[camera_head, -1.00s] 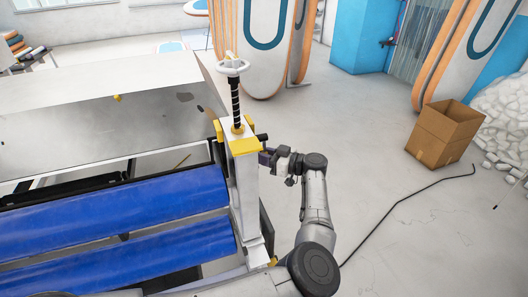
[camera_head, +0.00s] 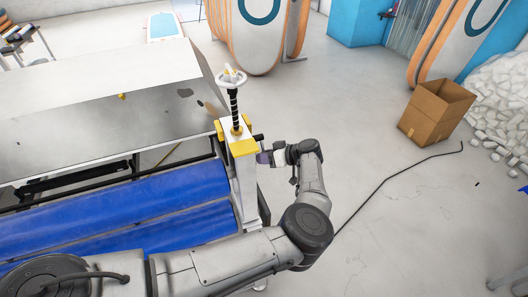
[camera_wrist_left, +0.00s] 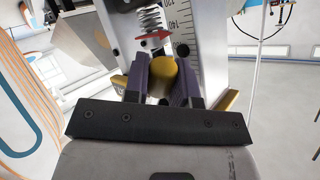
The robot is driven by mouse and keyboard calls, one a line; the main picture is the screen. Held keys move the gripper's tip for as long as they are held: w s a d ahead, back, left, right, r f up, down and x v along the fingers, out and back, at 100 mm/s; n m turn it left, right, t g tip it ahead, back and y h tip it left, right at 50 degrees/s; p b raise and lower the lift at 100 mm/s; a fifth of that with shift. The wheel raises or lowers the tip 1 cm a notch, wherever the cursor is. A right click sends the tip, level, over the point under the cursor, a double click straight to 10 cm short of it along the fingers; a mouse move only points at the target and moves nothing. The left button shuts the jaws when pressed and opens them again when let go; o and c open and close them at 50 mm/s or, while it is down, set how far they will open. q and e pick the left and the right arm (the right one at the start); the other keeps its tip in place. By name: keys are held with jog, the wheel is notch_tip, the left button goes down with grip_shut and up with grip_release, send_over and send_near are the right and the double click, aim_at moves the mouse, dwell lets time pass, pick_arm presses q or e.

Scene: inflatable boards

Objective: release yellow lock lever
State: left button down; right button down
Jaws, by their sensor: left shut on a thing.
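The roller machine's white end post (camera_head: 246,190) has a yellow cap (camera_head: 243,147), a black threaded screw and a white handwheel (camera_head: 231,77) on top. My left gripper (camera_head: 265,156) is at the right side of the post, just below the cap. In the left wrist view, the purple fingers of my left gripper (camera_wrist_left: 162,80) are closed on both sides of a rounded yellow lever (camera_wrist_left: 161,74). Behind it are a spring, a red pointer and a scale (camera_wrist_left: 178,20). The lever's far end is hidden. My right gripper is not in view.
Blue rollers (camera_head: 150,200) and a grey metal table (camera_head: 110,115) lie left of the post. A cardboard box (camera_head: 436,112) and a black cable (camera_head: 395,178) are on the floor at right.

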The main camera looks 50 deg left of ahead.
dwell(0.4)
pick_arm(q)
jog(key=c, duration=0.9)
grip_release()
jog(key=shift+c, duration=0.2)
